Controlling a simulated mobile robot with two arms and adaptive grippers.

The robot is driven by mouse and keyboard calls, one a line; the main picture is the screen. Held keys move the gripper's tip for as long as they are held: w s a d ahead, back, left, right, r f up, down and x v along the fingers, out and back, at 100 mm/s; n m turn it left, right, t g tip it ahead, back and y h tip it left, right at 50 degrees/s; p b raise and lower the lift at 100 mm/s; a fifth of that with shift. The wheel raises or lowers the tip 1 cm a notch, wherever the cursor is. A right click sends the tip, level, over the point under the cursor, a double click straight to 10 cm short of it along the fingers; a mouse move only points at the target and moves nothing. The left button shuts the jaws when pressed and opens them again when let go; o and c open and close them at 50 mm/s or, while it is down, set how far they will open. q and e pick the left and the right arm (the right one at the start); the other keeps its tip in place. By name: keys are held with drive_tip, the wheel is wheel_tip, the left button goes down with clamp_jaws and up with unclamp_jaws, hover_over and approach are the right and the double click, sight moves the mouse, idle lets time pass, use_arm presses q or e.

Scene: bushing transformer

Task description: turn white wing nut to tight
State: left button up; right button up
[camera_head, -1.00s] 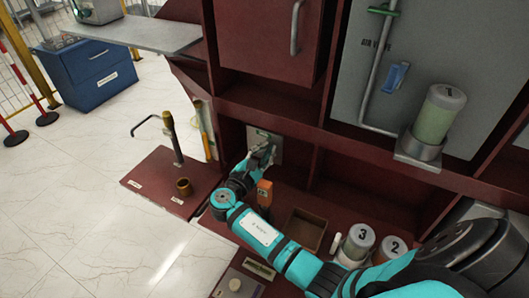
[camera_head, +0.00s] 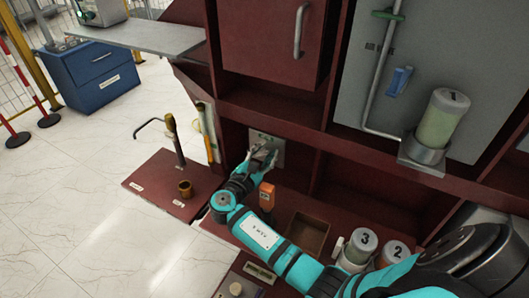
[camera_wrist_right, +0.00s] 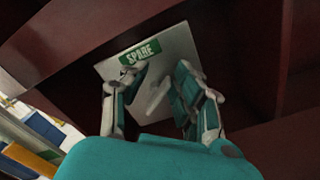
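A light grey plate (camera_head: 279,153) is fixed to the back of a dark red shelf bay. It also shows in the right wrist view (camera_wrist_right: 180,48), with a green "SPARE" label on it. A pale wing nut (camera_wrist_right: 157,96) sits on the plate, tilted in the picture. My right gripper (camera_head: 264,157) is in front of the plate. In the right wrist view its fingers (camera_wrist_right: 158,98) are spread on either side of the wing nut, with gaps on both sides. In the head view the gripper hides the nut. My left gripper is not in view.
An orange object (camera_head: 266,196) stands close beside my right forearm. A brown open box (camera_head: 307,236) and canisters marked 3 (camera_head: 361,243) and 2 (camera_head: 394,251) stand on the lower shelf. Bay walls enclose the plate. A pole with yellow (camera_head: 202,120) stands left of the bay.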

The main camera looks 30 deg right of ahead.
drive_tip(key=shift+f, duration=0.1)
drive_tip(key=shift+s+a, duration=0.25)
drive_tip(key=shift+a, duration=0.05)
drive_tip(key=v, duration=1.1)
drive_tip(key=shift+o, duration=0.2)
drive_tip(key=shift+a, duration=0.15)
